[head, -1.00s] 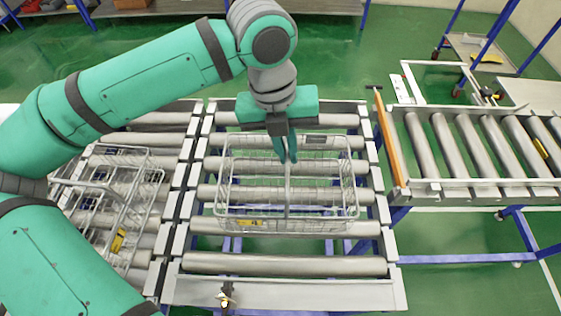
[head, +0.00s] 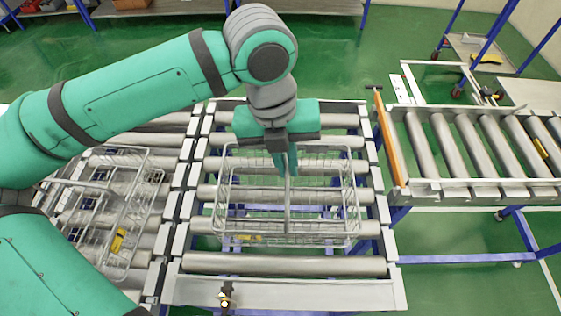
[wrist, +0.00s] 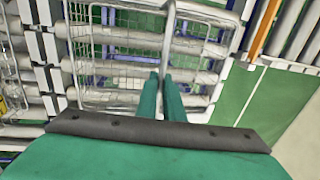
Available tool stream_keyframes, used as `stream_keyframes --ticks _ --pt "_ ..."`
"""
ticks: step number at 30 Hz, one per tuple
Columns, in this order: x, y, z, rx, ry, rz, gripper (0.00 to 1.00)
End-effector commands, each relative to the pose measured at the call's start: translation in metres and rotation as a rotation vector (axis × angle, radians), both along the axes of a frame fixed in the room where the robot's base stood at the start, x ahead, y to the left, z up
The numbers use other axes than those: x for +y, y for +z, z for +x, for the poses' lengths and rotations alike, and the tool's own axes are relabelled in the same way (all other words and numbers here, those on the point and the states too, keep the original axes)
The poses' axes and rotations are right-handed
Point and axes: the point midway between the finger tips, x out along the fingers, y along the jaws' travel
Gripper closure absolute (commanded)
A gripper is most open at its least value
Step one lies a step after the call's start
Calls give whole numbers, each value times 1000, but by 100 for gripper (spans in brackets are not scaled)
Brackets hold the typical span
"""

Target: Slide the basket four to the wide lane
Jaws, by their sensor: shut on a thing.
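A wire basket (head: 352,200) is over the middle roller lane (head: 285,264) in the head view, with a yellow label (head: 243,238) low on its near side; I cannot read the number. Its handle bar (head: 287,205) runs across its middle toward me. My gripper (head: 285,166) is shut on that handle bar from above, near the basket's far half. In the wrist view the two fingers (wrist: 161,80) meet at the bar (wrist: 168,40), with the basket's wire rim (wrist: 73,62) around them. I cannot tell whether the basket touches the rollers.
A second wire basket (head: 128,270) with a yellow label stands on the left roller lane, partly behind my arm. An orange bar (head: 389,140) lies across the entry of the right roller lane (head: 470,145). A plain metal edge (head: 300,292) closes the middle lane's near end.

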Motion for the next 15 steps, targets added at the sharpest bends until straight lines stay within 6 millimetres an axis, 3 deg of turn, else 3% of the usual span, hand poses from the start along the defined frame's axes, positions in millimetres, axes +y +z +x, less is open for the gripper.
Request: stream_keyframes --ticks 15 --pt "1 0 -29 -1 0 0 100"
